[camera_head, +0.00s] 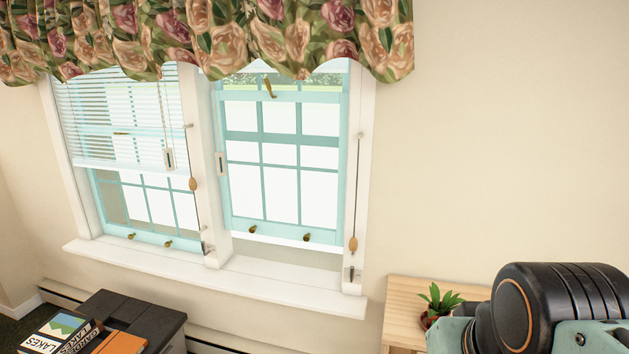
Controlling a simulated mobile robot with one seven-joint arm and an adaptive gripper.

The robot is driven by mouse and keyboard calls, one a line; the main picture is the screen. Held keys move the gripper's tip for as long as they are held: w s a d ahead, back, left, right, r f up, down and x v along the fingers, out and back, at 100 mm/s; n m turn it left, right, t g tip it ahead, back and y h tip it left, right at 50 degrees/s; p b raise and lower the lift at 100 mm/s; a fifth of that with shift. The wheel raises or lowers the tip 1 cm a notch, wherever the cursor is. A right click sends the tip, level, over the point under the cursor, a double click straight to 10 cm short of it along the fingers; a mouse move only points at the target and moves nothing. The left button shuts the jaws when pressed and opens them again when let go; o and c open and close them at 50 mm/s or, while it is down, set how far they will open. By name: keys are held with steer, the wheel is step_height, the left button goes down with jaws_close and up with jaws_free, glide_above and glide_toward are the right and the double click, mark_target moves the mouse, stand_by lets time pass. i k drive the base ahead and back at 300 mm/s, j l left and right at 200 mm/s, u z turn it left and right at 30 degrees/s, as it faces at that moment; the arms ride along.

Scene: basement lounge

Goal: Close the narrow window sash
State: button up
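A pale teal window sash (283,229) with a grid of panes sits in the right half of a white double window frame. Its bottom rail carries two small brass lifts (306,237) and stands above the sill (215,277), with a gap under it. The left teal sash (150,237) has its bottom rail low, near the sill, and a white blind (115,125) covers its upper part. A black and teal part of my arm shows at the lower right, away from the window. My gripper is not in view.
A floral valance (205,40) hangs over the window top. Cords with wooden pulls (353,244) hang beside the sashes. A wooden surface (403,312) with a potted plant (437,301) stands below right. Books (122,343) lie on a dark box (150,315) at lower left.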

mark_target(299, 232)
steer(key=i+j+z, duration=0.25)
steer(key=i+j, duration=1.5)
steer(key=i+j+u, duration=0.1)
steer(key=i+j, duration=0.2)
steer(key=i+j+z, duration=0.2)
steer(key=k+l, duration=0.05)
